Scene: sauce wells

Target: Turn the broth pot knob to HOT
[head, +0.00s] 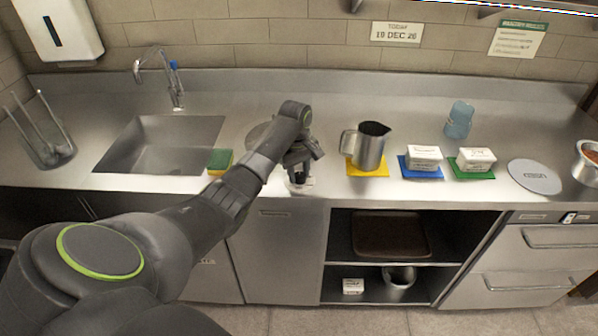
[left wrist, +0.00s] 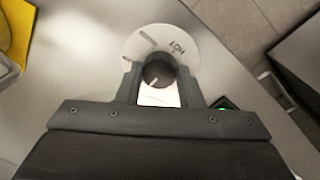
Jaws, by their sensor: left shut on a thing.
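My left gripper (head: 299,176) reaches down to the counter's front edge. In the left wrist view, its two fingers (left wrist: 158,88) are shut on a round dark knob (left wrist: 158,72), one on each side. The knob sits on a pale round dial plate (left wrist: 203,45) with HOT printed on it and smaller words that I cannot read. A short light mark on the knob points to the lower left in that view, away from the HOT print. In the head view the gripper hides the knob. A round metal thing (head: 257,131), perhaps the broth pot, is partly hidden behind my arm.
A metal pitcher (head: 369,149) stands on a yellow mat close right of the gripper. White tubs stand on a blue mat (head: 422,175) and a green mat (head: 473,174). A sponge (head: 220,161) lies left, beside the sink (head: 150,150).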

